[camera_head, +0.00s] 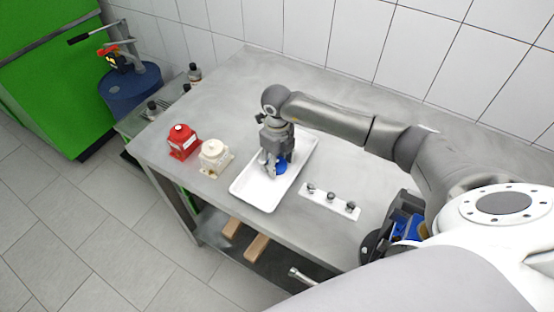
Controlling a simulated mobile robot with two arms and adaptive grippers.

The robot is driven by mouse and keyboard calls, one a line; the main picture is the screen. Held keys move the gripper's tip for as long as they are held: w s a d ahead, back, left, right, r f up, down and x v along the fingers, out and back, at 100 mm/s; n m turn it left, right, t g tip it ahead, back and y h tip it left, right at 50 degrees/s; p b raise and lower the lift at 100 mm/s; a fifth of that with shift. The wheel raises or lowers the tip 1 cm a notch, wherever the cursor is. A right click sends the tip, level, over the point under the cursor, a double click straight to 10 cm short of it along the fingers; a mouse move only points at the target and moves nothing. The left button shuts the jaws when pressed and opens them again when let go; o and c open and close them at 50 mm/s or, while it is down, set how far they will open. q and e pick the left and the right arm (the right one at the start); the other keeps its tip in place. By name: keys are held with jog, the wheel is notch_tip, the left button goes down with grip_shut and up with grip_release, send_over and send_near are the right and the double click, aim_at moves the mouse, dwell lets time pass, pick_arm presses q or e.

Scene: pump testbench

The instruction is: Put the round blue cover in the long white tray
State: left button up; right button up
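The round blue cover (281,168) is inside the outline of the long white tray (258,194), below my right gripper (276,170). The gripper points down over the tray's middle, with its fingers at the cover and partly hiding it. I cannot tell whether the fingers grip the cover or only stand beside it, nor whether the cover touches the tray floor. The rest of the tray looks empty. My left gripper is not in view.
A red pump part (183,143) and a cream pump part (215,157) stand left of the tray on the grey table (235,95). A tiled wall (330,40) bounds the back.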

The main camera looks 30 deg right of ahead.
jog(key=o, duration=0.4)
jog(key=shift+r+p, duration=0.25)
jog(key=shift+p, duration=0.05)
jog(key=shift+r+b, duration=1.65)
jog(key=shift+r, duration=4.25)
